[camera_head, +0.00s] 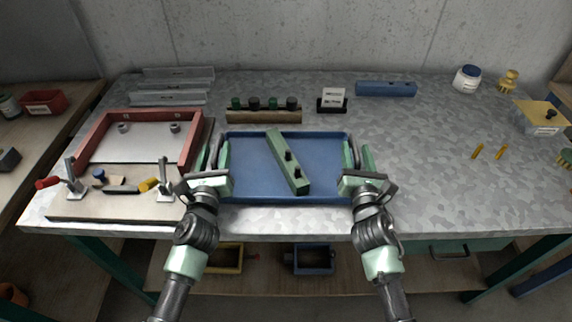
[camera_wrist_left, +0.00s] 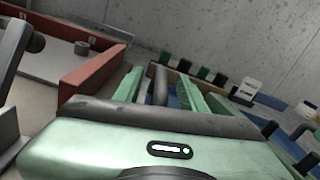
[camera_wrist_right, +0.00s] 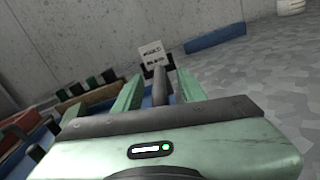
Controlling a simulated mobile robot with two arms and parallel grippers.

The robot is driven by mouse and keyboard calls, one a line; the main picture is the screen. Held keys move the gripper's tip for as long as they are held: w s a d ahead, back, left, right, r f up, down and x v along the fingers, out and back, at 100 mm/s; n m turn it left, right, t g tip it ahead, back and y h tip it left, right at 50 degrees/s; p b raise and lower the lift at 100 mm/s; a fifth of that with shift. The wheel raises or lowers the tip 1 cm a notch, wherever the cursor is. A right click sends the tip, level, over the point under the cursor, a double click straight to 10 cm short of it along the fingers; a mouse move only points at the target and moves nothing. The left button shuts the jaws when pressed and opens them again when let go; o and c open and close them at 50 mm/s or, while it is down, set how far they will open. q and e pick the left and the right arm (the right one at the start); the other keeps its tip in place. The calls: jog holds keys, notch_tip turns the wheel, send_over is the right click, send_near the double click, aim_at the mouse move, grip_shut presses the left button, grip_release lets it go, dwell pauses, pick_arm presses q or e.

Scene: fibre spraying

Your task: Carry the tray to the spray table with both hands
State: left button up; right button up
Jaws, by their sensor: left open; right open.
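The blue tray (camera_head: 325,165) lies flat on the metal-topped table. A green block (camera_head: 285,160) with dark knobs lies slanted in it. My left gripper (camera_head: 216,153) is at the tray's left edge and my right gripper (camera_head: 359,154) is at its right edge. Both are open. In the left wrist view, a dark grey bar (camera_wrist_left: 160,84), apparently a tray handle, stands between the two green fingers. In the right wrist view, a similar bar (camera_wrist_right: 160,88) stands between the fingers. Contact cannot be told. The wrists hide the tray's near corners.
A red-framed fixture (camera_head: 190,140) with clamps sits close left of the tray. Behind the tray are a rack of knobbed pieces (camera_head: 264,116), a small card stand (camera_head: 332,101) and a blue bar (camera_head: 386,89).

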pick_arm(q)
jog(key=shift+w, duration=0.6)
pick_arm(e)
jog(key=shift+w, duration=0.6)
pick_arm(q)
grip_shut()
pick_arm(e)
grip_shut()
pick_arm(q)
jog(key=shift+d, duration=0.1)
jog(key=shift+r, duration=0.3)
pick_arm(e)
jog(key=shift+a+r, duration=0.1)
jog(key=shift+r, duration=0.2)
